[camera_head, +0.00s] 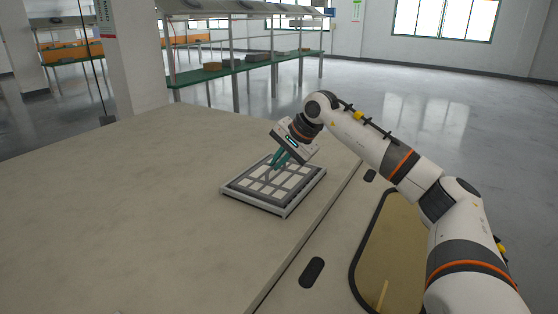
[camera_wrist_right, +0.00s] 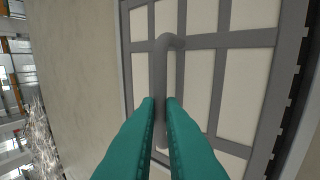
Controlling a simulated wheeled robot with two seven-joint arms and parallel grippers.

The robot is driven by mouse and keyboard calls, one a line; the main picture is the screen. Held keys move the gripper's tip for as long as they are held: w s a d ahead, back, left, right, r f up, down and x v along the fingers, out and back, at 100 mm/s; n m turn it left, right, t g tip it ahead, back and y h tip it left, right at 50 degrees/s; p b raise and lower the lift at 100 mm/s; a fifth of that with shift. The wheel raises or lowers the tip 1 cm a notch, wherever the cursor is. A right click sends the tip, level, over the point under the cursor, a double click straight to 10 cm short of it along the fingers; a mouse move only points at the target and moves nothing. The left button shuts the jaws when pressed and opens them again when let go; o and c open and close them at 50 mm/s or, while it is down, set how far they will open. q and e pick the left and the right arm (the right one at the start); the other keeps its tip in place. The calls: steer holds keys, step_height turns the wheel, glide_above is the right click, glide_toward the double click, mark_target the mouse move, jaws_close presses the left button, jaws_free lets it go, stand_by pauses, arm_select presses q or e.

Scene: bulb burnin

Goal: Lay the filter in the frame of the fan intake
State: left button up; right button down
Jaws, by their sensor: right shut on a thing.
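The filter (camera_head: 291,182) is a flat panel of cream cells with a grey grid. It lies at the frame of the fan intake (camera_head: 308,194), whose pale rim shows around it on the table. I cannot tell whether it is fully down inside the rim. In the right wrist view the filter (camera_wrist_right: 245,75) fills most of the picture, with a grey bar handle (camera_wrist_right: 162,70) across it. My right gripper (camera_head: 274,164) points down with teal fingers; in the wrist view its fingertips (camera_wrist_right: 160,101) are shut on the handle. My left gripper is not in view.
The beige table (camera_head: 130,210) is bare to the left of the frame. A tan recessed panel (camera_head: 385,250) and a dark oval slot (camera_head: 312,272) lie to the right, near my arm. Green-topped shelves (camera_head: 240,67) stand far behind.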

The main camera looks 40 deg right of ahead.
steer(key=c, duration=1.5)
jaws_free()
steer(key=shift+c, duration=0.2)
steer(key=shift+r, duration=0.2)
steer(key=shift+s+d+r, duration=0.1)
steer(key=shift+s+r, duration=0.15)
steer(key=shift+r, duration=0.05)
steer(key=b+v, duration=0.1)
steer(key=v, duration=1)
